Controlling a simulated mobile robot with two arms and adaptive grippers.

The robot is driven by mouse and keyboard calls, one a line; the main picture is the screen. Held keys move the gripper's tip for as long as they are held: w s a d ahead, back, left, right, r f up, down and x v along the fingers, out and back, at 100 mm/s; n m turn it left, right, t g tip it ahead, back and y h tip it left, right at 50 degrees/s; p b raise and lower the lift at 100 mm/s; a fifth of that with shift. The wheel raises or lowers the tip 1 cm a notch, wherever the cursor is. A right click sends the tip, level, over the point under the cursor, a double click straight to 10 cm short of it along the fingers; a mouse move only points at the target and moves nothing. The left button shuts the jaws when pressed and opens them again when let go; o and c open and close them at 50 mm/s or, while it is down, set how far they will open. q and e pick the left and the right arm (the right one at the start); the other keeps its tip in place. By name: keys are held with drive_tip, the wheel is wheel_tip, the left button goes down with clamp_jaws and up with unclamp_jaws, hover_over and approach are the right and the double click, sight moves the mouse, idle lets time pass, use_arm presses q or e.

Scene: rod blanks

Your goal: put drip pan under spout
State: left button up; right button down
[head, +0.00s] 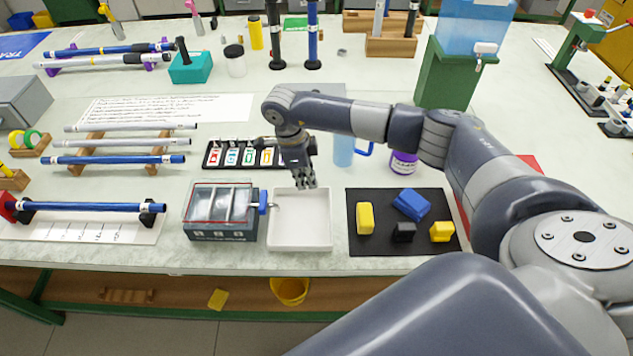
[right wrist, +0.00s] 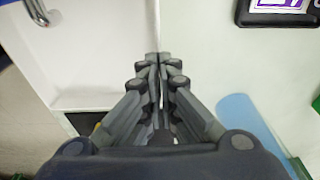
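The drip pan, a square white tray (head: 300,240), is beside the grey box-shaped tank (head: 222,236) near the table's front edge. The tank's spout (head: 272,205), a bent metal tube by a blue tap, reaches over the pan's left part. The spout also shows over the pan's inside in the right wrist view (right wrist: 40,14). My right gripper (head: 307,183) is at the pan's far rim. Its fingers are close together on the rim in the right wrist view (right wrist: 158,62), with the pan (right wrist: 95,60) to the left. My left gripper is out of view.
A black mat (head: 375,246) with yellow, blue and black blocks lies right of the pan. A bucket (head: 290,290) shows below the table edge.

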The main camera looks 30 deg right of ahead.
drive_tip(key=shift+w+a+f+b, duration=0.15)
drive_tip(key=shift+w+a+f, duration=0.05)
drive_tip(key=shift+a, duration=0.3)
drive_tip(key=shift+w+a+f+b, duration=0.15)
drive_tip(key=shift+a, duration=0.3)
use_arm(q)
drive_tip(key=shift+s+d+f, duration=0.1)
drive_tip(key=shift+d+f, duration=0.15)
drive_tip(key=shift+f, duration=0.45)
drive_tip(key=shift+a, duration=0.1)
use_arm(e)
drive_tip(key=shift+r, duration=0.15)
